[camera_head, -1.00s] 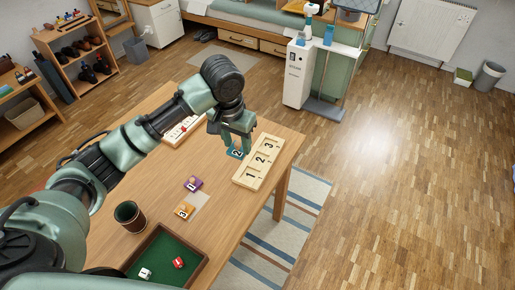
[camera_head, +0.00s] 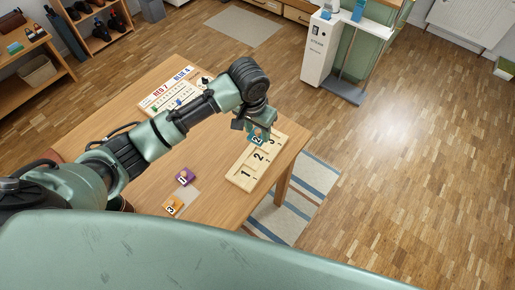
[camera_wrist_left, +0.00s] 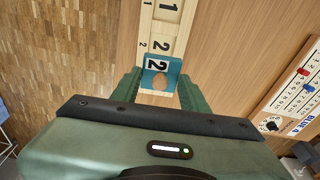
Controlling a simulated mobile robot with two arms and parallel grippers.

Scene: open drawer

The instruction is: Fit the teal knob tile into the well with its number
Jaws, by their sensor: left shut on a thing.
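The teal knob tile (camera_head: 257,136) shows a 2 and has a pale knob. My left gripper (camera_head: 255,131) is shut on it, over the far part of the wooden number board (camera_head: 262,166). In the left wrist view the tile (camera_wrist_left: 152,77) sits between the fingers of my left gripper (camera_wrist_left: 158,82), just beyond the number 2 well (camera_wrist_left: 159,46) and over the 3 end of the board. The wells 1 and 2 look empty. The tile and fingers partly hide the 3 well. Contact between tile and board cannot be told. My right gripper is not in view.
A purple tile (camera_head: 185,177) and an orange tile (camera_head: 173,206) marked 3 lie on the wooden table (camera_head: 215,160), left of the board. A white scoreboard (camera_head: 165,92) lies at the back. The board is close to the table's right edge.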

